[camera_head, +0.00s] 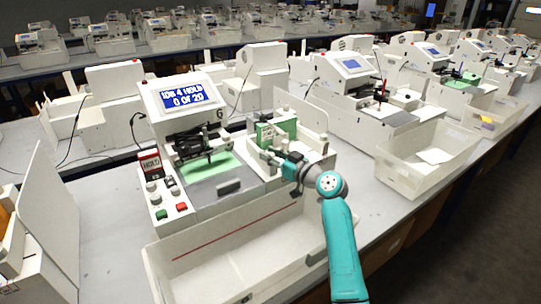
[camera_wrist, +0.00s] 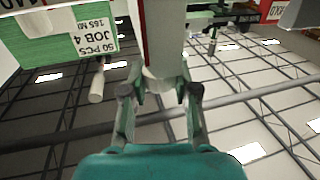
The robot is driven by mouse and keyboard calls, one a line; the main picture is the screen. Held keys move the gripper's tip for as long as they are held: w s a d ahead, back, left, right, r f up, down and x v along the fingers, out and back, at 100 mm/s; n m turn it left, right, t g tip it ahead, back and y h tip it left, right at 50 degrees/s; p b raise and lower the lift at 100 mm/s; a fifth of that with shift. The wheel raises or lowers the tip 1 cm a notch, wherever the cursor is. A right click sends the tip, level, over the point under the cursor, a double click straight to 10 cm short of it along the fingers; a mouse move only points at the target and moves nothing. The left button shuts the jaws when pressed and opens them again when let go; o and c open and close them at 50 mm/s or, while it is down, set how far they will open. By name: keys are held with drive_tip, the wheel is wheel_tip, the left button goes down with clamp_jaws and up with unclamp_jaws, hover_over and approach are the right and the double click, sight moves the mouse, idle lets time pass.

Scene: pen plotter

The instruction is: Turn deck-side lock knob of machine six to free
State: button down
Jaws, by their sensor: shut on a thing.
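Machine six (camera_head: 220,119) stands in front of me, with a blue screen (camera_head: 188,95) reading "JOB 4 HOLD, 0 of 20" and a 6 beside it. My gripper (camera_head: 270,157) is at its right side, beside the green and white block and the deck. In the wrist view my gripper (camera_wrist: 160,91) is shut on a pale round knob (camera_wrist: 162,78) under a white upright part. The fingers hide part of the knob. I cannot read its turn position or any free/lock marks. In the head view the knob is hidden by my gripper.
A white tray (camera_head: 245,260) lies in front. A panel (camera_head: 166,193) with knobs and buttons is at left.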

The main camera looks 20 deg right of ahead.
drive_tip(key=shift+f, duration=0.15)
drive_tip(key=c, duration=0.9)
unclamp_jaws()
drive_tip(key=shift+o, duration=0.2)
drive_tip(key=v, duration=1.2)
